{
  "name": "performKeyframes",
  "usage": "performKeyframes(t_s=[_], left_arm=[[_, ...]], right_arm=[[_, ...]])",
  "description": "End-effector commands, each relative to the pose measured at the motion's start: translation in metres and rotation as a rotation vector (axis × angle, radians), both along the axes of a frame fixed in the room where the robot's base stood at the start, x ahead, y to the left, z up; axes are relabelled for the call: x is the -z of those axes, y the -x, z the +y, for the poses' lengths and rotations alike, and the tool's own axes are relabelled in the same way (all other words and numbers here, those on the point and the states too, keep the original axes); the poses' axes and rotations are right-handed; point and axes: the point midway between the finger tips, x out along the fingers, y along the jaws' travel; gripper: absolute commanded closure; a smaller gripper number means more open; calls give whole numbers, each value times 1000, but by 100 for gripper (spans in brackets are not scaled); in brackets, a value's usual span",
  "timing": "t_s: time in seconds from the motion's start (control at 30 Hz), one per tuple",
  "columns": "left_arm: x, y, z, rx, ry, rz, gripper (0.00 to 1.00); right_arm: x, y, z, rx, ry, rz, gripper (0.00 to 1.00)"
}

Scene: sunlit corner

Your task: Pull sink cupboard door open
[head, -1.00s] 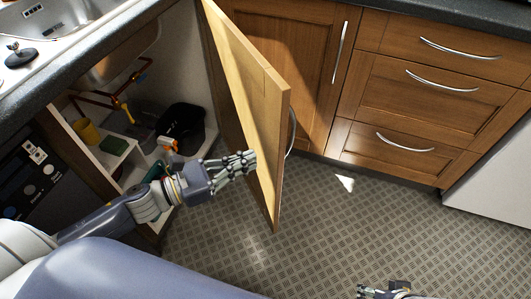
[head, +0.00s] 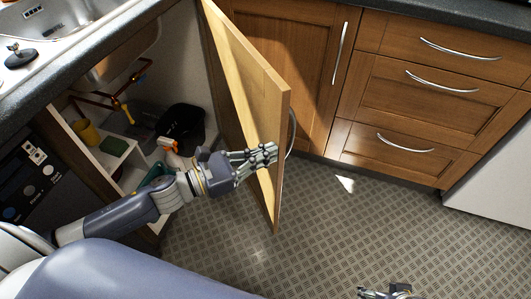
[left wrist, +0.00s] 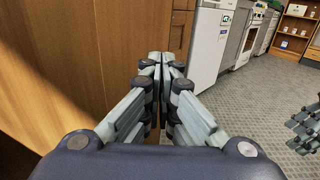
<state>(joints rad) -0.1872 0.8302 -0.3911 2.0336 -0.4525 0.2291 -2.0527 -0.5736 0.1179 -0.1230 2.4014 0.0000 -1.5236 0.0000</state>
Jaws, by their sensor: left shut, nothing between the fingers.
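The sink cupboard door (head: 248,85) stands wide open, its pale inner face turned towards the cupboard's inside. Its curved metal handle (head: 291,135) shows past its free edge, on the far side. My left gripper (head: 270,153) is shut and empty, with its fingertips at the inner face near the free edge. Whether they touch the door is hard to tell. In the left wrist view the closed fingers (left wrist: 167,58) point ahead beside a wooden panel on the left. My right gripper (head: 385,291) is partly cut off at the bottom of the head view.
Inside the open cupboard are a black bin (head: 181,125), a yellow cup (head: 87,132) on a shelf, and pipes. Drawers (head: 410,95) stand to the right, and a white appliance (head: 500,190) beyond them. The patterned floor (head: 330,220) is clear.

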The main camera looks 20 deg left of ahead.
Motion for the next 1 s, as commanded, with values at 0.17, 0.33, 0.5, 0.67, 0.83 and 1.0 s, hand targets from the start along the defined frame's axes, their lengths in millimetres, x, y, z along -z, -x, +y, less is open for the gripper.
performKeyframes(t_s=[0.17,0.33,0.5,0.67,0.83,1.0], left_arm=[[-1,-4,-5,-10,1,-2,100],[-2,-18,-21,-43,4,-3,100],[-4,-44,-49,-105,5,-5,100],[-3,-76,-79,-179,6,-3,100],[-2,-109,-105,-252,4,-3,100],[-1,-138,-125,-312,3,-1,100]], right_arm=[[1,0,0,0,0,1,42],[4,-2,0,-1,2,3,42],[17,-10,1,-3,1,-2,42],[28,-11,2,-3,0,6,42],[30,-10,2,-3,0,8,42],[20,-8,1,-2,0,1,42]])
